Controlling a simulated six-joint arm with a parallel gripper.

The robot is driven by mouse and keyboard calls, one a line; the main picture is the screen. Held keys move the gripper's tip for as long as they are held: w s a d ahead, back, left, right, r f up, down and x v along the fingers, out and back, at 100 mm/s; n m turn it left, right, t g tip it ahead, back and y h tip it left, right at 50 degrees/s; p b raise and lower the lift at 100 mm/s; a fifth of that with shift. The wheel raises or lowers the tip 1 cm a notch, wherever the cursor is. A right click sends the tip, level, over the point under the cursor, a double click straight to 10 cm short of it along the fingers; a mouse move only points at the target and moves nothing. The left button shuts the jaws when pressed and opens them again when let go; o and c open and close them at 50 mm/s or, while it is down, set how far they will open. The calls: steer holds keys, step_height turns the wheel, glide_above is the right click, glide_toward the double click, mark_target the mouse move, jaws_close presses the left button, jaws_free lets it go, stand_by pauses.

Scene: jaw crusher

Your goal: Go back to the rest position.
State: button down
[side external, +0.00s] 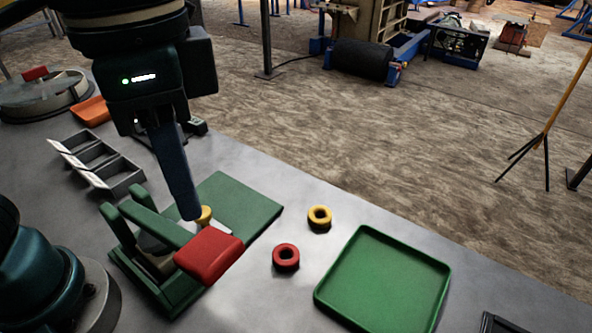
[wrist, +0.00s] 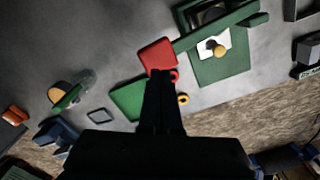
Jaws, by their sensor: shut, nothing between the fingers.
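A green jaw crusher (side external: 122,228) stands on the grey table, with a green lever ending in a thick red handle (side external: 208,254). The handle also shows in the wrist view (wrist: 157,54), just beyond my fingertips. A yellow knob (side external: 205,213) sits on a pale plate over a green board (side external: 240,205); the knob shows in the wrist view too (wrist: 219,50). My gripper (side external: 190,216) points down, shut and empty. In the side view its tips overlap the knob's edge, but in the wrist view (wrist: 160,72) they are clear of it. Whether they touch the handle I cannot tell.
A red ring (side external: 286,257) and a yellow ring (side external: 319,218) lie on the table near a green tray (side external: 385,280). Grey open bins (side external: 98,160) and an orange dish (side external: 91,111) stand at the left. Between the rings and the tray the table is bare.

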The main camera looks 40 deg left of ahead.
steer(key=shift+w+a+r, duration=0.15)
steer(key=shift+w+a, duration=0.05)
steer(key=shift+w, duration=0.05)
steer(key=a+f+n+t, duration=0.1)
steer(key=a+n, duration=0.1)
steer(key=a, duration=0.2)
steer(key=a+f+n+t, duration=0.1)
steer(key=a+n, duration=0.1)
steer(key=a, duration=0.2)
steer(key=a+f+n+t, duration=0.1)
steer(key=a+n+t, duration=0.1)
steer(key=a, duration=0.2)
steer(key=shift+s+a+f, duration=0.15)
steer(key=shift+a+f, duration=0.05)
steer(key=shift+a, duration=0.1)
steer(key=f, duration=0.1)
steer(key=a+f+t, duration=0.1)
steer(key=f, duration=0.1)
steer(key=shift+f, duration=0.3)
steer(key=shift+w+t, duration=0.3)
